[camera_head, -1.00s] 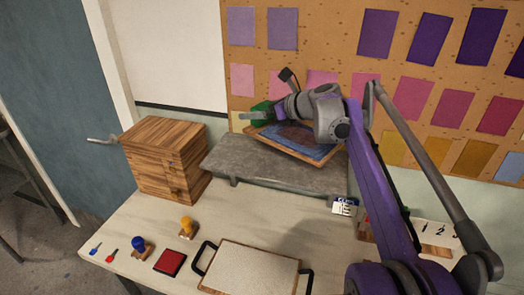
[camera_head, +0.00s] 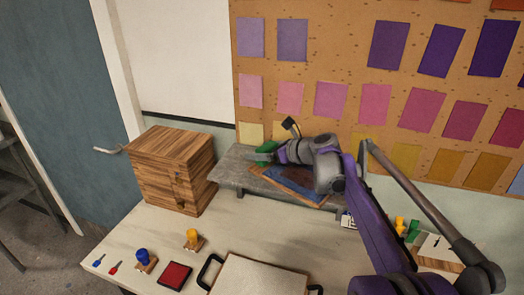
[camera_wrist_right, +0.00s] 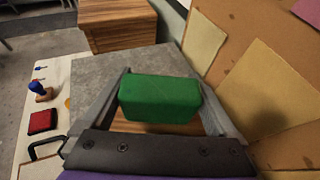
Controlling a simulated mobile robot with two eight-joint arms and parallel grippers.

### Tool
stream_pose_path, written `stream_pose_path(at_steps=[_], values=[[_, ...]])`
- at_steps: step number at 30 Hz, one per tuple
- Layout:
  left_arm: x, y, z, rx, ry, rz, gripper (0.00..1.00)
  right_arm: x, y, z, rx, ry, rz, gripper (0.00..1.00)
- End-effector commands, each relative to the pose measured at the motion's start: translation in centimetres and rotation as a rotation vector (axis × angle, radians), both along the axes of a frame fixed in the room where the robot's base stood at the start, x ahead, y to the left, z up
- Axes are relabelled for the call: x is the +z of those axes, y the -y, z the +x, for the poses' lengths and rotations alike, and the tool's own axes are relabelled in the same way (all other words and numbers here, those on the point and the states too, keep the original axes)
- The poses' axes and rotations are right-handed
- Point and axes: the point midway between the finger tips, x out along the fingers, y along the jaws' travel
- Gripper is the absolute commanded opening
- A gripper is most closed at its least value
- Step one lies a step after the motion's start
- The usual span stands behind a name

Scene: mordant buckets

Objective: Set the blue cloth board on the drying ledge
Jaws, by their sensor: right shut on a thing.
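The blue cloth board (camera_head: 290,183), a wooden-edged panel with dark blue cloth, is over the right part of the grey drying ledge (camera_head: 235,175). It looks low and close to the ledge top; I cannot tell whether it rests fully there. My right gripper (camera_head: 268,153) is shut on a green block (camera_wrist_right: 160,98) that seems to be the board's grip. In the right wrist view the block sits between both fingers, with a strip of wood under it. My right arm hides part of the board. My left gripper is not in view.
A wooden drawer box (camera_head: 172,170) stands left of the ledge. In front lie yellow (camera_head: 194,238) and blue (camera_head: 143,258) stamps, a red pad (camera_head: 174,276) and a pale tray (camera_head: 258,275) with black handles. A corkboard with coloured swatches (camera_head: 376,103) rises behind. The ledge's left part is clear.

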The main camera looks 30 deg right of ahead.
Motion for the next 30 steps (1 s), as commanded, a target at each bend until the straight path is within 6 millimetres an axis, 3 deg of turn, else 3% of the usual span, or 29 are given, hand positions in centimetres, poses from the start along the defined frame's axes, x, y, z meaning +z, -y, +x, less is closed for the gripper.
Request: stream_pose_path(at_steps=[7,8,9,20,30], values=[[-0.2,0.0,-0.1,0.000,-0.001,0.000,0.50,-0.3,0.0,0.0,0.000,0.000,0.000,0.25],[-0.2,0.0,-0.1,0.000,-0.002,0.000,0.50,-0.3,0.0,0.0,0.000,0.000,0.000,0.95],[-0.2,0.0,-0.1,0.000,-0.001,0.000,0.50,-0.2,0.0,0.0,0.000,0.000,0.000,1.00],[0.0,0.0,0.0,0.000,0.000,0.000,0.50,0.3,0.2,-0.5,-0.002,0.000,0.000,1.00],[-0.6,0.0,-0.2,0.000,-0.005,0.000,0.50,2.8,2.1,-6.7,-0.004,-0.001,-0.001,1.00]])
